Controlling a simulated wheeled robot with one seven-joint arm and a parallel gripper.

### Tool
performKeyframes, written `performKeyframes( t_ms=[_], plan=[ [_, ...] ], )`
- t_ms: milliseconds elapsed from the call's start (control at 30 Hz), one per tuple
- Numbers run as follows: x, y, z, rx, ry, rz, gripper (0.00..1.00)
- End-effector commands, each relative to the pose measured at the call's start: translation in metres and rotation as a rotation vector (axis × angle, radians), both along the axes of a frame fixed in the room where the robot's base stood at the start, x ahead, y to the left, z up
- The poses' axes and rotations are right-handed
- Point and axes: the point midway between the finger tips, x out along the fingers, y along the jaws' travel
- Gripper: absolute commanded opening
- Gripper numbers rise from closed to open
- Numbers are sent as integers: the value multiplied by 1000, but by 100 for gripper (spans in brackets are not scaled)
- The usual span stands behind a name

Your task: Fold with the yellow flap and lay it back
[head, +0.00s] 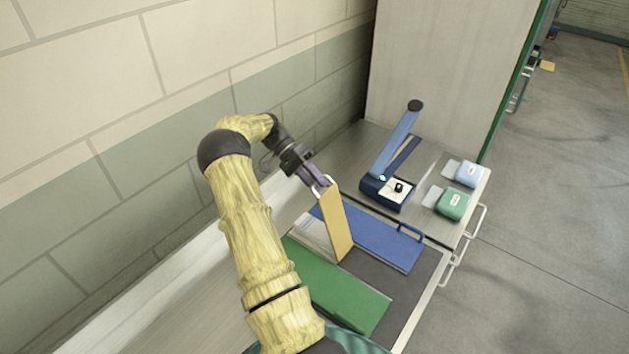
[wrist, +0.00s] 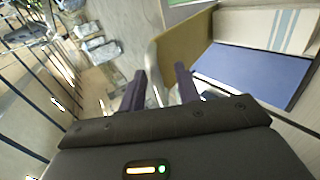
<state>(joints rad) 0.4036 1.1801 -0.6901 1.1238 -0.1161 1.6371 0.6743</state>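The yellow flap (head: 335,224) of the folding board stands raised on edge, close to upright, between the green panel (head: 342,287) and the blue panel (head: 376,236). My gripper (head: 322,186) is at its top end, by a pale loop there. In the wrist view the fingers (wrist: 161,82) are apart, with the edge of the yellow flap (wrist: 186,45) just beyond and between them. I see no clear clamp on it. Pale striped fabric (head: 309,232) lies on the board left of the flap and also shows in the wrist view (wrist: 268,30).
A blue device with a raised arm (head: 388,192) stands behind the board. A green pouch (head: 452,204) and a light blue pouch (head: 466,174) lie near the right edge. A block wall (head: 190,110) runs along the left. A tall cabinet (head: 435,75) closes the back.

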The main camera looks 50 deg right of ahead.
Motion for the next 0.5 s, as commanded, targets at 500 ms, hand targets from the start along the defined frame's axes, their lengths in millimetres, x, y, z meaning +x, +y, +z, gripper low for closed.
performKeyframes(
  t_ms=[500],
  plan=[
    [23, -2, 13, -5, -2, 2, 33]
  ],
)
